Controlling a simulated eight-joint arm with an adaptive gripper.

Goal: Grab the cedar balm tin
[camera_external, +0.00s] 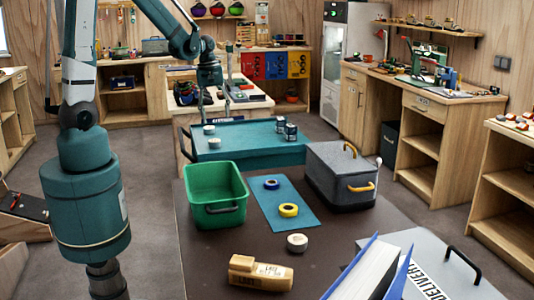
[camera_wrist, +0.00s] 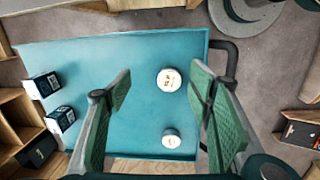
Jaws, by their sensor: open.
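Two small round tins with pale lids stand on the teal cart top. In the wrist view one tin (camera_wrist: 169,79) lies between my fingertips in the picture, and the other tin (camera_wrist: 171,138) sits lower, also between the fingers. In the external view they are at the cart's left side, one behind (camera_external: 209,130) and one in front (camera_external: 214,143). Their lid print is too small to tell which is cedar balm. My gripper (camera_wrist: 160,80) is open and empty, above the cart (camera_external: 245,141). A similar pale-topped tin (camera_external: 297,242) stands on the near dark table.
Two dark cans (camera_wrist: 42,86) (camera_wrist: 60,120) stand on the cart, away from the tins. A dark handle (camera_wrist: 229,60) runs along one cart edge. The near table holds a green bin (camera_external: 215,194), a grey lidded box (camera_external: 340,175) and tape rolls (camera_external: 288,210).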

